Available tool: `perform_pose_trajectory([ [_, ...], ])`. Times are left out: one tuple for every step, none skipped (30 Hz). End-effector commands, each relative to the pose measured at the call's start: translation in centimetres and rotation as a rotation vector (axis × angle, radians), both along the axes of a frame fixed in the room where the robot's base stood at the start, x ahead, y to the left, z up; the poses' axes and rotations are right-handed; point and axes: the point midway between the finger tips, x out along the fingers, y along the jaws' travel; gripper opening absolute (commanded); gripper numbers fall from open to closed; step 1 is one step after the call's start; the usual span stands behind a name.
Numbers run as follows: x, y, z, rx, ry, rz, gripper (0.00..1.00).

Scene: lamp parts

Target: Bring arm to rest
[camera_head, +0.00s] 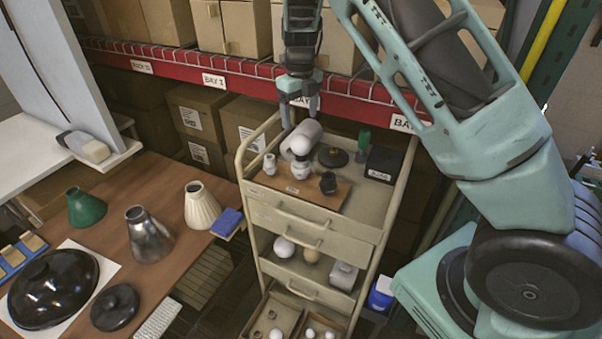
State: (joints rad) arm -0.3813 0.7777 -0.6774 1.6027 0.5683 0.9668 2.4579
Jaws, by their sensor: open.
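My gripper (299,103) hangs pointing down above the back of the beige cart (373,204). Its fingers are apart, with nothing seen held between them. Below it on the cart's top, a white bulb (300,145) sits on a small white base on a brown board (318,198). The gripper appears above these things; the exact gap cannot be told from this view. My teal arm fills the upper right of the view.
A wooden table (172,180) at left bears a green shade (85,207), a metal shade (149,235), a cream shade (201,206) and a black dome (52,288). Red shelving (180,70) with boxes stands behind the cart. Lower cart shelves hold bulbs.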

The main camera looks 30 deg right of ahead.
Motion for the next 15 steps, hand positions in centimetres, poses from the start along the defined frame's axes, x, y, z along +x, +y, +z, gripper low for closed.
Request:
perform_pose_trajectory([
  [0.1,0.1,0.9,0.001,-0.005,0.002,0.75],
  [0.1,0.1,1.4,0.001,-0.004,0.002,0.75],
  [0.0,0.0,2.1,0.001,-0.003,0.002,0.75],
  [0.1,0.0,2.5,0.0,-0.004,0.002,0.75],
  [0.1,0.0,2.9,0.0,-0.003,0.001,0.75],
  [0.0,0.0,3.4,0.0,-0.002,0.0,0.75],
  [0.0,0.0,3.7,0.0,-0.002,0.0,0.75],
  [0.0,0.0,4.0,0.0,-0.002,0.0,0.75],
  [0.0,0.0,4.3,0.0,-0.001,0.0,0.75],
  [0.0,0.0,4.4,0.0,0.0,0.001,0.75],
  [0.0,0.0,4.5,0.0,0.0,0.001,0.75],
  [0.0,0.0,4.6,-0.001,0.0,0.001,0.75],
  [0.0,0.0,4.7,-0.001,0.0,0.001,0.75],
  [0.0,0.0,4.7,-0.001,0.001,0.0,0.75],
  [0.0,0.0,4.7,-0.001,0.001,0.001,0.75],
])
